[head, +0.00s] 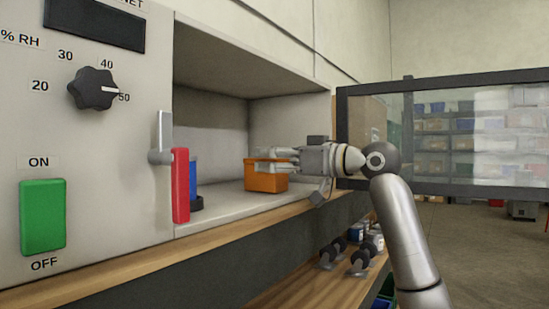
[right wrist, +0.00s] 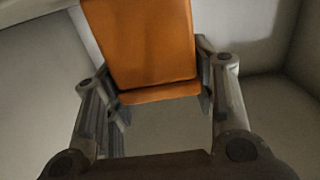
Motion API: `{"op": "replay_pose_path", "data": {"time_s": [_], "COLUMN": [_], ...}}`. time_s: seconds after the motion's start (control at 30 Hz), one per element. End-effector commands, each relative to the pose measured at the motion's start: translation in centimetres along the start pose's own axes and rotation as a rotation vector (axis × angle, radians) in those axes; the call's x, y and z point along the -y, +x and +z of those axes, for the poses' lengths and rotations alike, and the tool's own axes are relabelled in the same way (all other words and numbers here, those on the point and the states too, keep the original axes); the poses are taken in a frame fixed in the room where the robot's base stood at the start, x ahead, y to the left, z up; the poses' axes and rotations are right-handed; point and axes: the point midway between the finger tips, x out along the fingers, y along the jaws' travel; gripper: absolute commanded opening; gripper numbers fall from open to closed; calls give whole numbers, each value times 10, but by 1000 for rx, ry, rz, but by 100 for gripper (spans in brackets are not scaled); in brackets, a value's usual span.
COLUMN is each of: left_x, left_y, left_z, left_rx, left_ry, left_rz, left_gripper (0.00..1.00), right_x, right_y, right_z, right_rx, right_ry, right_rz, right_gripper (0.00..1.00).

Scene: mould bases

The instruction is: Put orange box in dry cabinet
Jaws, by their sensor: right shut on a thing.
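The orange box (head: 266,180) is inside the dry cabinet (head: 215,215), at or just above the cabinet floor. My right gripper (head: 270,160) reaches in from the right and is shut on the box near its top. In the right wrist view the orange box (right wrist: 145,45) sits between the two fingers of the gripper (right wrist: 155,95). The cabinet's glass door (head: 450,135) stands open to the right. Whether the box touches the floor is hard to tell. My left gripper is not in view.
The control panel has a black knob (head: 93,88) and a green switch (head: 43,217). Dumbbell-like items (head: 360,260) lie on the wooden shelf below.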

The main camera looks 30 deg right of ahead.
Motion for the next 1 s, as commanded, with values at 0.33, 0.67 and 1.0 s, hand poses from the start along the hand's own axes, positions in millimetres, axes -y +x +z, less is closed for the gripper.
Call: {"op": "replay_pose_path", "data": {"time_s": [0.33,0.67,1.0], "left_x": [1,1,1], "left_y": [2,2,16], "left_z": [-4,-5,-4], "left_rx": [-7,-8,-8], "left_ry": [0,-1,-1], "left_rz": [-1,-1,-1], "left_gripper": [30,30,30], "right_x": [0,0,-1], "right_y": [0,0,-24], "right_z": [2,2,3], "right_rx": [-1,0,-4], "right_ry": [0,0,-2], "right_rz": [0,0,4], "right_gripper": [58,73,73]}}
